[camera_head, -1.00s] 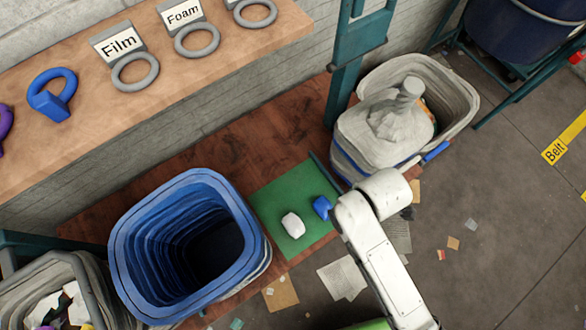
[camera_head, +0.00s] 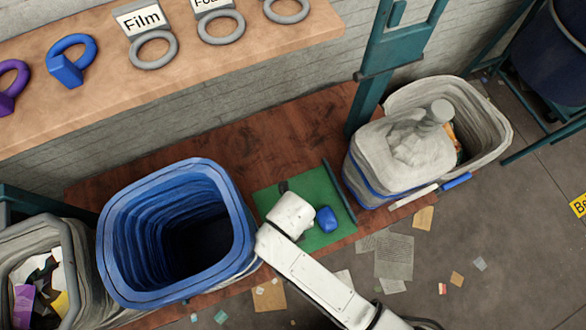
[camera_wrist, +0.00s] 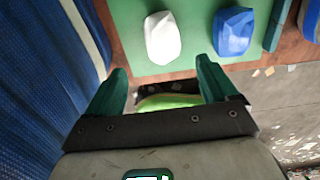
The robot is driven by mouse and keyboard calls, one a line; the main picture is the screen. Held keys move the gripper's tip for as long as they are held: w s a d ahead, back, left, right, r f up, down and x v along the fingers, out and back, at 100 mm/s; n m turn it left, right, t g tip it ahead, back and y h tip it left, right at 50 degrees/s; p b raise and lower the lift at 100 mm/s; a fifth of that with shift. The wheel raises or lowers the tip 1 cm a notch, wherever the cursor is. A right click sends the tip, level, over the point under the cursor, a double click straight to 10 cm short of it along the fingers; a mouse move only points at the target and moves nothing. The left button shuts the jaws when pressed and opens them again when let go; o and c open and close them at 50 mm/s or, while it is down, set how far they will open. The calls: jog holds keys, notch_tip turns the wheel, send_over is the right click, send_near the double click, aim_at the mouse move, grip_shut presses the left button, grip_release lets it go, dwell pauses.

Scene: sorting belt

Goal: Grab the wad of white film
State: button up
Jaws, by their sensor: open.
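The wad of white film (camera_wrist: 162,38) lies on a green mat (camera_wrist: 190,63) in the wrist view, a rounded white lump. In the head view it is hidden behind my arm's white end. My gripper (camera_wrist: 160,82) is open and empty, its two green fingers apart. The wad lies ahead of the fingertips, roughly between them sideways, with bare mat showing in the gap. In the head view my gripper's fingers cannot be made out.
A blue lump (camera_head: 326,219) lies on the mat right of the wad; it also shows in the wrist view (camera_wrist: 233,31). A deep blue bin (camera_head: 120,235) stands close on the left. A raised dark green strip (camera_head: 338,191) edges the mat's right, with a tub (camera_head: 487,90) beyond.

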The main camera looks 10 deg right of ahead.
notch_tip(320, 180, down, 5)
jog(key=b, duration=0.5)
jog(key=f+b, duration=0.1)
jog(key=b, duration=0.1)
jog(key=f+b, duration=0.4)
jog(key=shift+w+d+f+b, duration=0.2)
jog(key=shift+d+b, duration=0.05)
jog(key=shift+b, duration=0.15)
jog(key=shift+r, duration=0.1)
jog(key=shift+c, duration=0.5)
jog(key=c, duration=0.9)
